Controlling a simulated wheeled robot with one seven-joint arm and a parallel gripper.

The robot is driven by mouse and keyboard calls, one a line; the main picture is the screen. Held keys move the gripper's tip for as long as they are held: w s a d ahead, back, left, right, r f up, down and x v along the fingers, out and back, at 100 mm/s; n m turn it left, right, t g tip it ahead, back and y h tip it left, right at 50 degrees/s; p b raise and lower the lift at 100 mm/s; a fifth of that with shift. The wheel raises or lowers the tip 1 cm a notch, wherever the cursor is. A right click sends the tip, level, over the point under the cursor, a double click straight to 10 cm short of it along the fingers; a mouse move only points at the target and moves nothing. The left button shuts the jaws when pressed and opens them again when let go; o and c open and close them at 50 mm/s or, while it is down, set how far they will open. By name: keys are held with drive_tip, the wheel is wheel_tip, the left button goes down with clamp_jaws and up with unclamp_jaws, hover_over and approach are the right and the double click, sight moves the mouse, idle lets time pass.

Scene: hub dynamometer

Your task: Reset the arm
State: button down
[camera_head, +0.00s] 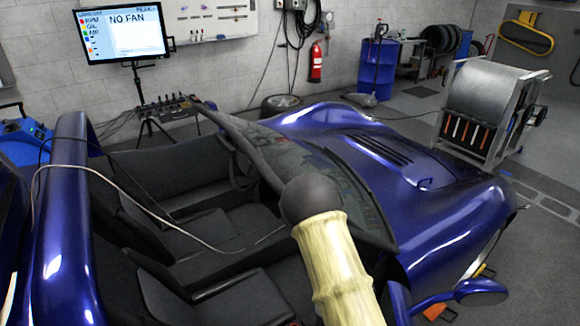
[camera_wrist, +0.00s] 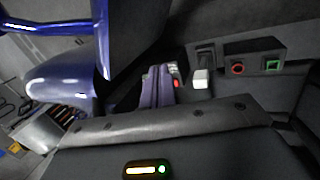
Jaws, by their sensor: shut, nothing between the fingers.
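My gripper (camera_wrist: 158,72) shows in the wrist view, its two purple-grey fingers close together with nothing held between them. In the head view a cream arm link with a dark rounded end (camera_head: 310,199) rises from the bottom in front of the blue open car (camera_head: 430,210); my fingers cannot be made out there. In the wrist view, beyond the fingers, are a white block (camera_wrist: 200,79) and a dark box with a red-ringed button (camera_wrist: 237,68) and a green square button (camera_wrist: 272,65).
The car's windscreen (camera_head: 320,175) and seats (camera_head: 190,240) lie around the arm. A large fan-like drum on a frame (camera_head: 492,100) stands at right. A monitor reading NO FAN (camera_head: 122,35), a blue barrel (camera_head: 378,68) and a fire extinguisher (camera_head: 315,62) are behind.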

drive_tip(key=s+a+r+m+y, duration=0.1)
drive_tip(key=s+r, duration=0.3)
drive_tip(key=r, duration=0.4)
drive_tip(key=s+a+r+m+y+p, duration=0.1)
drive_tip(key=s+a+r+m, duration=0.1)
drive_tip(key=s+r, duration=0.3)
drive_tip(key=s+a+r+m+t+y, duration=0.1)
drive_tip(key=s+r, duration=0.3)
drive_tip(key=r, duration=0.8)
drive_tip(key=shift+s+a+r+m+y, duration=0.25)
drive_tip(key=shift+s+a+m+y, duration=0.15)
drive_tip(key=shift+m, duration=0.3)
drive_tip(key=shift+w, duration=0.15)
